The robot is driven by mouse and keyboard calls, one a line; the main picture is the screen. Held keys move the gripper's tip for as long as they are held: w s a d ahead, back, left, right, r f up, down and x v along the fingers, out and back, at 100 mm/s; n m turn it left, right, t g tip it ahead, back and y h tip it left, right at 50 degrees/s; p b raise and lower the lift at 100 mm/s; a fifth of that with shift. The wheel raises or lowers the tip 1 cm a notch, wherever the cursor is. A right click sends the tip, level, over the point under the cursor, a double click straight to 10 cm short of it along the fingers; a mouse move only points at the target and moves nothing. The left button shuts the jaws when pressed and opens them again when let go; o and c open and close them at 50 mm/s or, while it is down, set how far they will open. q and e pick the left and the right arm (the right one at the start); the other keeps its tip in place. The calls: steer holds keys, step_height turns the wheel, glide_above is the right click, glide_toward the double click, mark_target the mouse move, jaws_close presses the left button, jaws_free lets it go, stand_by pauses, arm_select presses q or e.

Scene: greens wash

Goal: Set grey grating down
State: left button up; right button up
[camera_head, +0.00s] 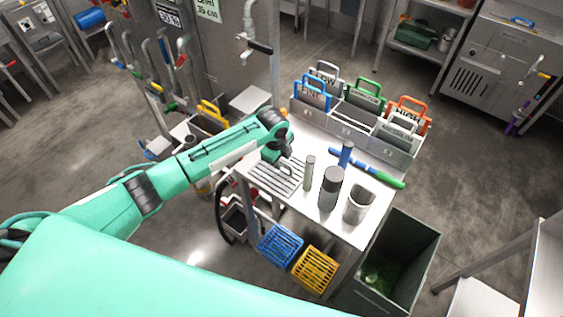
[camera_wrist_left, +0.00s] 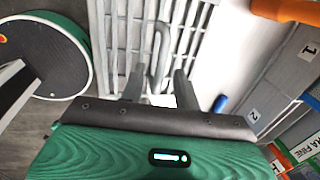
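The grey grating (camera_head: 273,180) is a slatted metal plate with a looped handle at the left end of the steel table (camera_head: 334,224). It looks flat on the tabletop; a small gap underneath cannot be ruled out. My left gripper (camera_head: 277,158) is above it, pointing down. In the left wrist view the grating (camera_wrist_left: 196,40) fills the upper middle. Its handle (camera_wrist_left: 160,50) stands between the two fingers of my left gripper (camera_wrist_left: 160,78). The fingers are apart, with gaps beside the handle, so the gripper looks open around it. My right gripper is not in view.
A grey cylinder (camera_head: 309,172), a dark-topped canister (camera_head: 330,188) and a metal cup (camera_head: 359,205) stand right of the grating. A blue-and-green tool (camera_head: 378,175) lies behind them. A divided bin (camera_head: 350,128) holds coloured-handled plates. Blue (camera_head: 280,245) and yellow (camera_head: 315,269) gratings hang in front.

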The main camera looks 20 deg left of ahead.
mark_target(277, 174)
arm_select(q)
step_height(277, 174, up, 9)
steer(key=s+b, duration=0.1)
steer(key=b, duration=0.1)
steer(key=shift+s+a+r, duration=0.2)
steer(key=shift+s+a, duration=0.15)
